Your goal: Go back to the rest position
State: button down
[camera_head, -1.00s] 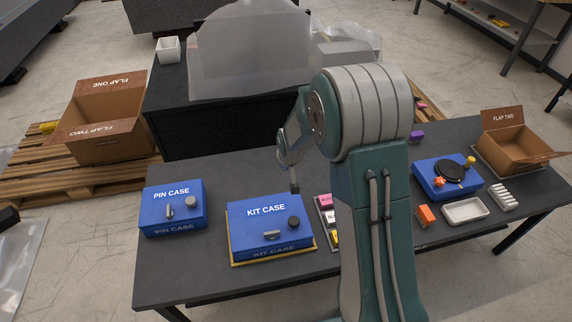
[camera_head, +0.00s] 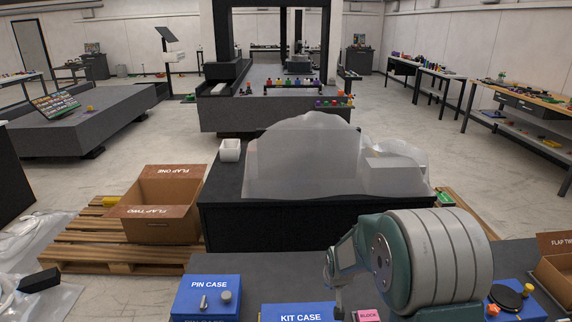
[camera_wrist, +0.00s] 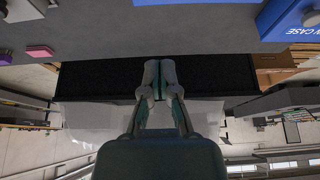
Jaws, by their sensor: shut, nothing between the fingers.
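My gripper (camera_wrist: 159,80) shows in the wrist view with its two fingers together and nothing between them. Beyond its fingertips are the dark side of a granite bed and the grey table top. In the head view my arm is folded at the lower right above the table, and the fingertips are out of sight. The wrist view looks upside down, with the table at the top and the ceiling lights at the bottom.
The blue pin case (camera_head: 208,296) and kit case (camera_head: 298,312) stand on the table (camera_head: 262,276). A pink block (camera_head: 368,315) is beside my arm. Behind is a granite bed (camera_head: 225,222) under translucent sheeting (camera_head: 305,160). An open carton (camera_head: 165,205) sits on a pallet (camera_head: 75,236) at left.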

jog(key=s+f+v, duration=0.1)
jog(key=s+v, duration=0.1)
jog(key=v, duration=0.9)
jog(key=s+f+v, duration=0.1)
jog(key=s+v, duration=0.1)
jog(key=v, duration=0.8)
jog(key=s+r, duration=0.3)
jog(key=s, duration=0.6)
jog(key=s+r, duration=0.3)
jog(key=s, duration=0.6)
jog(key=shift+d+t, duration=0.3)
jog(key=shift+d, duration=0.05)
